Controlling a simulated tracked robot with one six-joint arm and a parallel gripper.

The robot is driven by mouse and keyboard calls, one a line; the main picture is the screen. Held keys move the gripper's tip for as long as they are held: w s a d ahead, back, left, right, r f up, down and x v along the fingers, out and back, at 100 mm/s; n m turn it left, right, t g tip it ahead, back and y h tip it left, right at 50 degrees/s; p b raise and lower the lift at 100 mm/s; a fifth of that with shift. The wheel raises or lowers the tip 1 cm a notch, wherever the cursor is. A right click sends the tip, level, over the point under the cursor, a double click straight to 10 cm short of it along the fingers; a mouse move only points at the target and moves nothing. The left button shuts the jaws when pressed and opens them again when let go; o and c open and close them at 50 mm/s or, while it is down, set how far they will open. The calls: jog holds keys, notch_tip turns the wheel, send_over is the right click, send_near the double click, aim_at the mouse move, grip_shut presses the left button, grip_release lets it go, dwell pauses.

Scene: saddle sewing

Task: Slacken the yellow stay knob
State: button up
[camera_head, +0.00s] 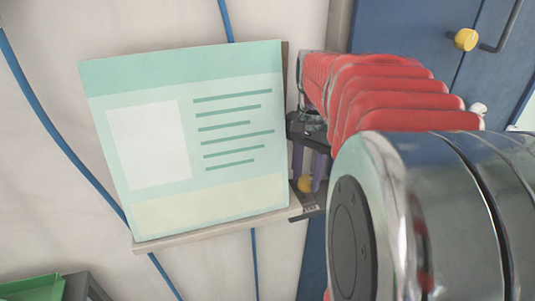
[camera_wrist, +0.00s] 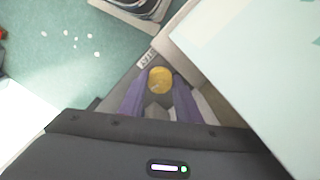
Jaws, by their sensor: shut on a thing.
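The yellow stay knob (camera_wrist: 161,80) sits on a dark grey bracket with a small label beside it, near the middle of the wrist view. It also shows in the head view (camera_head: 305,184), low behind the right edge of the panel. My gripper (camera_wrist: 161,88) has its two purple fingers on either side of the knob and is shut on it. The fingers also show in the head view (camera_head: 306,171). The knob's underside is hidden, and I cannot tell how far it is turned.
A pale green printed panel (camera_head: 190,140) stands on a ledge (camera_head: 215,229) just left of my gripper. Another yellow knob (camera_head: 466,39) is on the blue cabinet door (camera_head: 410,30). Blue cables (camera_head: 60,140) hang at the left. A green tray (camera_head: 30,289) is at lower left.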

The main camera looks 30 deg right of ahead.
jog(key=o, duration=1.1)
jog(key=shift+c, duration=0.2)
jog(key=shift+m, duration=0.5)
